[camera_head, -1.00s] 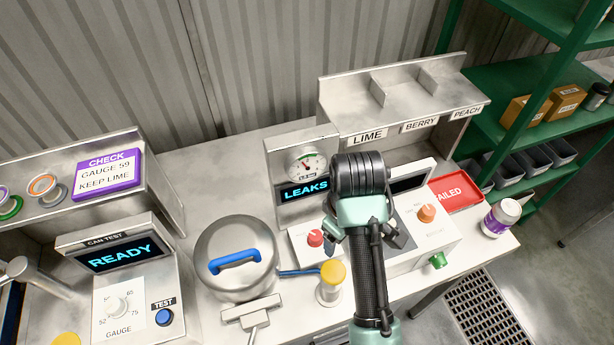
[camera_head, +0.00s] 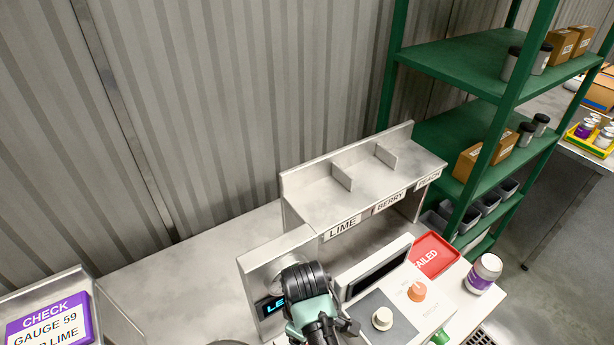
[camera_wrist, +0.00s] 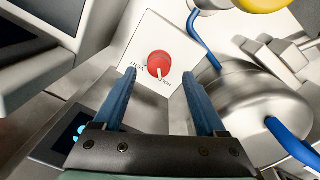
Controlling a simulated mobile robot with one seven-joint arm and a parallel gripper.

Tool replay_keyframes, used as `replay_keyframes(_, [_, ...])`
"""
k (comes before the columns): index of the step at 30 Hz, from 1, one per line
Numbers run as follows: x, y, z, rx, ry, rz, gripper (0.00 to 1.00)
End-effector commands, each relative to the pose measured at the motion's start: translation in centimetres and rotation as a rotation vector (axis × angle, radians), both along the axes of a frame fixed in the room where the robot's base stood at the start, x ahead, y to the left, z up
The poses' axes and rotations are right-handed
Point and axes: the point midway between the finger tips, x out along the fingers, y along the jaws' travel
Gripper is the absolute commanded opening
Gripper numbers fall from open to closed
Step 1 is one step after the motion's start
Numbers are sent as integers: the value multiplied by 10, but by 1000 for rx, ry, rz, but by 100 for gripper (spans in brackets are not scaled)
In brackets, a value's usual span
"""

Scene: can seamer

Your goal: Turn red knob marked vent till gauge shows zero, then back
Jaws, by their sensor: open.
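The red knob (camera_wrist: 158,64) sits on a white panel (camera_wrist: 150,32) in the wrist view, with small lettering beside it. A white pointer mark on the knob faces toward the bottom of that view. My gripper (camera_wrist: 160,78) is open, its two blue fingers spread with the knob between and beyond their tips; I see no contact. In the head view my gripper's wrist (camera_head: 308,290) covers the knob and most of the gauge housing (camera_head: 262,275). The gauge face is hidden, and only the start of the lit display (camera_head: 270,305) shows.
The silver pot (camera_wrist: 240,100) with a blue handle stands close to my right finger in the wrist view. In the head view, an orange knob (camera_head: 416,291), a red tray (camera_head: 433,254) and a lidded jar (camera_head: 484,272) lie right of my arm. The LIME shelf (camera_head: 345,190) stands behind.

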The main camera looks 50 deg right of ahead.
Motion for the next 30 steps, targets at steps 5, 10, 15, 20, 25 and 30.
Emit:
replay_keyframes(5, [0, -1, -28, 1, 2, 1, 74])
replay_keyframes(10, [0, -2, -41, 0, -1, 0, 74])
replay_keyframes(15, [1, -2, -45, 0, -1, 0, 74])
replay_keyframes(20, [1, -2, -44, -1, -1, 0, 74])
replay_keyframes(25, [1, -2, -44, -1, -1, 0, 45])
replay_keyframes(30, [1, -2, -44, 0, -1, 0, 14])
